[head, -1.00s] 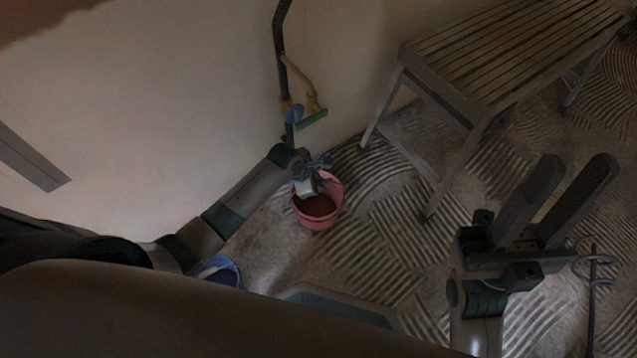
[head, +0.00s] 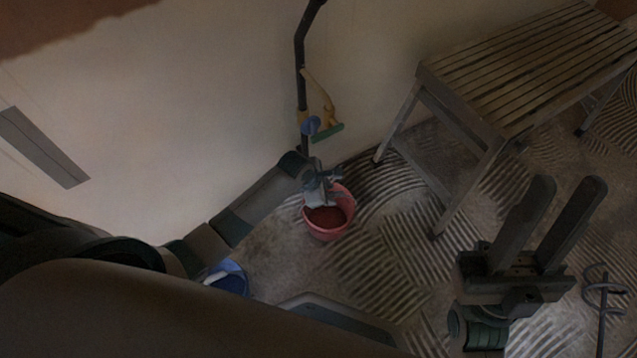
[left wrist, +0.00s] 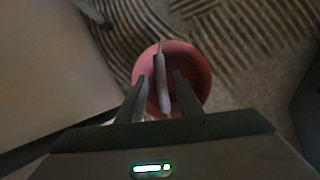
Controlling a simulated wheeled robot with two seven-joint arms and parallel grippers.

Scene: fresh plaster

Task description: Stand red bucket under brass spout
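The red bucket (head: 329,232) stands on the floor near the wall, with dark red-brown inside; it fills the middle of the left wrist view (left wrist: 205,78). My left gripper (head: 322,186) is at the bucket's top. In the left wrist view its fingers (left wrist: 160,82) straddle the grey bucket handle (left wrist: 162,90), with a gap visible on each side. The brass spout (head: 328,116) is on the dark wall pipe, beyond the bucket, with a green bar at its lower end. The bucket is on the near side of it. My right gripper (head: 545,225) is open and empty at the right.
A slatted wooden bench (head: 530,60) stands at the upper right, its legs near the bucket. A blue bucket (head: 230,282) is on the floor at the lower left, partly behind my arm. A dark coiled metal tool (head: 603,295) is at the right edge. Ridged floor between is clear.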

